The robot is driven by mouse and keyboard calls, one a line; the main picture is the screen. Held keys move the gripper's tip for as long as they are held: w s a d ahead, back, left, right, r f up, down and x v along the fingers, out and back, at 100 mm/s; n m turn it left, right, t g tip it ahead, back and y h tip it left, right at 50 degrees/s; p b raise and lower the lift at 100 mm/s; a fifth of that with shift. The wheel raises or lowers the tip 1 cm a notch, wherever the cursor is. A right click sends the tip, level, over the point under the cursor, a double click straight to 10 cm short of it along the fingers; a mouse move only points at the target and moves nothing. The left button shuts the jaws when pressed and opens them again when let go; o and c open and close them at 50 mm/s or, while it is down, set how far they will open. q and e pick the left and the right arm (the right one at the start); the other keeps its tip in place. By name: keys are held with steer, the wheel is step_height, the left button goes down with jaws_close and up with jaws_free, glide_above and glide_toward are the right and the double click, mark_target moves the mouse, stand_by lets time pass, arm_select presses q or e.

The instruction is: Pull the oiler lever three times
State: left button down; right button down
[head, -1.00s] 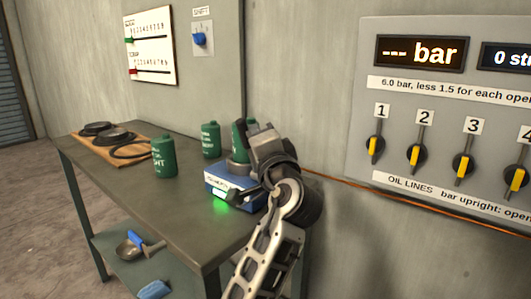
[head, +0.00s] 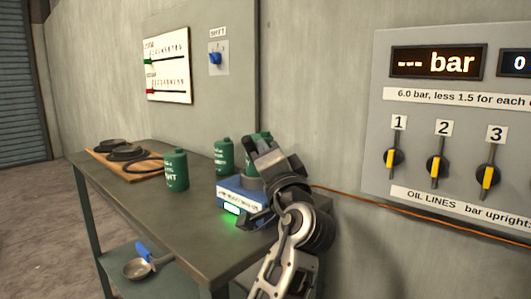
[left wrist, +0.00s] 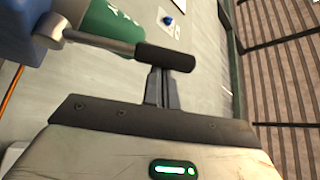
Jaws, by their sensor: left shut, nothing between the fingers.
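A blue box (head: 228,188) with a white label and a green-lit display stands on the bench. In the left wrist view, a metal rod runs from a blue body (left wrist: 18,38) to a black handle (left wrist: 165,58), which looks like the oiler lever. My left gripper (head: 268,155) is by the box, partly hiding it and a green can (head: 265,137) behind. In the left wrist view its fingers (left wrist: 163,75) are shut and empty, with their tips at the black handle, which overlaps them; contact cannot be told. My right gripper is not in view.
Two more green cans (head: 177,170) (head: 224,156) and a wooden board (head: 100,160) with dark coiled items are on the bench (head: 150,200). A pan (head: 137,269) lies on the lower shelf. A wall panel (head: 378,80) with valves and a "--- bar" display is at the right.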

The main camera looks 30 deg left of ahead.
arm_select(q)
steer(key=s+d, duration=0.3)
steer(key=d, duration=0.6)
steer(key=shift+f+b, duration=0.3)
steer(key=shift+f, duration=0.15)
stand_by(0.6)
